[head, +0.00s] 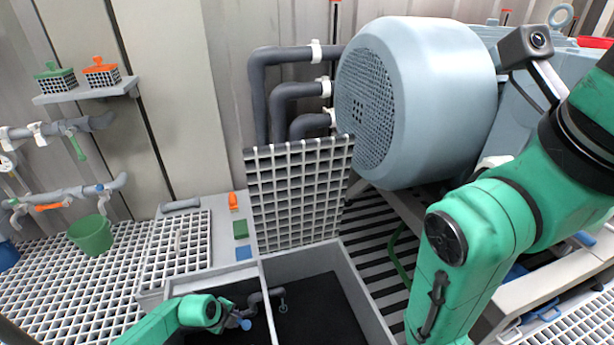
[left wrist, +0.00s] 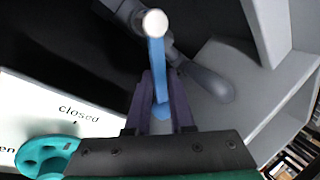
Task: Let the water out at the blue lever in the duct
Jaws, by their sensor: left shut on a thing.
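The blue lever (left wrist: 156,62) shows in the left wrist view, with a pale round cap at its upper end, beside a grey pipe (left wrist: 205,82). My left gripper (left wrist: 158,88) is shut on the lever, its two dark fingers on either side of it. In the head view my left gripper (head: 238,321) reaches low into the open duct (head: 352,292), beside a grey pipe; the lever there is small and partly hidden. A white label (left wrist: 60,115) reading "closed" lies left of the fingers; another word is cut off. My right gripper is not in view.
A grating panel (head: 300,195) stands upright behind the duct. A large grey-blue motor housing (head: 430,100) is at the right, behind my right arm. A green bucket (head: 92,235) stands on the floor grating at the left. The duct has a dark floor and a dividing wall.

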